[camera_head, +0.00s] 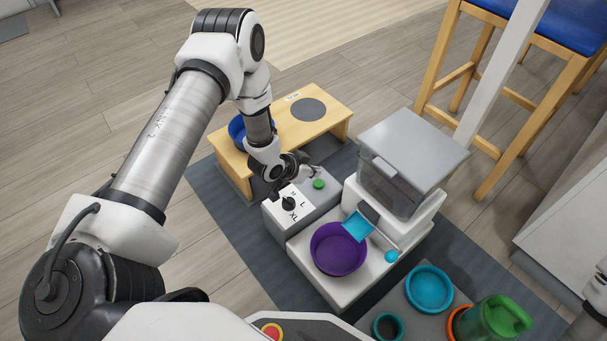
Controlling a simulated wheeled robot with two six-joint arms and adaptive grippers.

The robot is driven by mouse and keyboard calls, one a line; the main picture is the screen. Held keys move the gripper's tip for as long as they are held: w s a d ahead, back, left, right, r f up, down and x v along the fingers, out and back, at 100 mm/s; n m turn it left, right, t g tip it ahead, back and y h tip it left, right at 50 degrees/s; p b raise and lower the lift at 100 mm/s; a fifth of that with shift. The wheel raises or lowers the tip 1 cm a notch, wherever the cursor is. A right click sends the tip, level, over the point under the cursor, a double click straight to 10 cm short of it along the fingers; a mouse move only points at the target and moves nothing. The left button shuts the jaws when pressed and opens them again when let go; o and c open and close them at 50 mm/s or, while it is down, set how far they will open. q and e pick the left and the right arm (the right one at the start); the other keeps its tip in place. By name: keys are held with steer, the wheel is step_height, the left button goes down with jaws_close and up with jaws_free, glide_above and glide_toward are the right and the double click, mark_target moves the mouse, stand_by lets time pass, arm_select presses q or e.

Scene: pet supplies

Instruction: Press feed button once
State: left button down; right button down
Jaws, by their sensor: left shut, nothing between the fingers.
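The green feed button (318,184) sits on top of a grey control box (330,197) that also carries a black dial with size letters, M, L and XL. My left gripper (314,172) is shut and empty. Its fingertips are just behind and above the green button; I cannot tell whether they touch it. The feeder (412,150) stands right of the box, with a grey lid, a clear hopper and a blue chute. A purple bowl (338,249) is under the chute. My right gripper is not in view.
A low wooden stand (335,108) with a blue bowl (238,130) is behind the box. A cyan bowl (429,288), a green jug (497,318) and a small teal cup (387,327) are at front right. A wooden chair (480,85) stands at back right.

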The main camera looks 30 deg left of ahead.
mark_target(321, 181)
arm_select(q)
steer(key=f, duration=0.1)
steer(key=f+b, duration=0.1)
steer(key=f, duration=0.1)
steer(key=f+b, duration=0.1)
steer(key=shift+w+d+f, duration=0.1)
steer(key=shift+w+f, duration=0.2)
steer(key=shift+f, duration=0.05)
